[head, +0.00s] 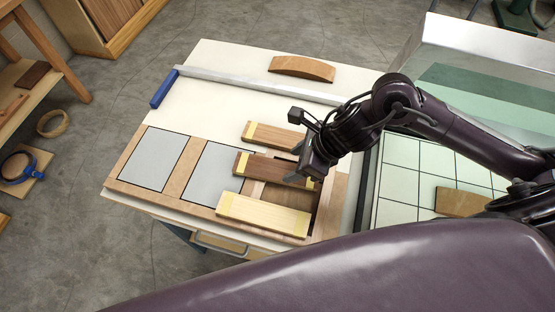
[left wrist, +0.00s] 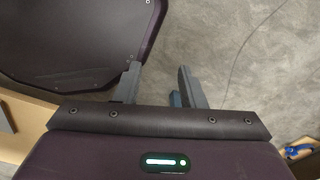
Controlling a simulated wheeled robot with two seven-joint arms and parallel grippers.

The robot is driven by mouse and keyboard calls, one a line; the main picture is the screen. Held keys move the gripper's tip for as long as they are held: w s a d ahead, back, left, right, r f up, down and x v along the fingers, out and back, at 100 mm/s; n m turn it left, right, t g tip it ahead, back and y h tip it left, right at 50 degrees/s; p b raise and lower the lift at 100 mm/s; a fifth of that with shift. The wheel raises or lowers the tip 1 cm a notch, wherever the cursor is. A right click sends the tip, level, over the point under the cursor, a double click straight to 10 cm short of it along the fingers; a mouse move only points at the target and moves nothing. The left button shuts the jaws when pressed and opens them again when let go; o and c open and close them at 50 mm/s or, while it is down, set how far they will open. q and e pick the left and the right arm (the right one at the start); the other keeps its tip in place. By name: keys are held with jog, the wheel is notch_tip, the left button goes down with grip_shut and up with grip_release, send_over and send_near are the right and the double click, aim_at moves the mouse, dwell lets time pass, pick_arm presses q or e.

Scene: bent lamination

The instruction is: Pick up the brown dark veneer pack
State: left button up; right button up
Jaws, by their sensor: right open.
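The dark brown veneer pack (head: 260,166) lies on the worktable between two lighter packs, with a yellow band at its left end and another near its right end. My right gripper (head: 298,164) is open at the right part of this pack, with its fingertips pointing left and down. I cannot tell whether the fingers touch the pack or are just above it. The gripper hides part of the pack's right end. My left gripper (left wrist: 158,84) shows in the left wrist view, its fingers apart with nothing between them, over the floor and a dark panel.
A mid-brown pack (head: 275,136) lies behind and a pale pack (head: 264,213) in front, both close. Two grey panels (head: 153,158) lie to the left. A metal straightedge (head: 258,85) with a blue end and a curved wooden piece (head: 302,68) are farther back. A gridded surface (head: 403,182) is at right.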

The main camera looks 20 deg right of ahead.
aim_at(283, 168)
jog(key=shift+a+f, duration=0.35)
jog(key=p+x, duration=0.1)
jog(key=x, duration=0.3)
jog(key=shift+w+a+p, duration=0.1)
jog(key=shift+w+p, duration=0.2)
jog(key=shift+f, duration=0.35)
pick_arm(q)
jog(key=shift+w+d+r, duration=0.15)
jog(key=shift+w+r, duration=0.35)
jog(key=shift+r, duration=0.35)
pick_arm(e)
jog(key=c, duration=0.7)
jog(key=shift+r, duration=0.1)
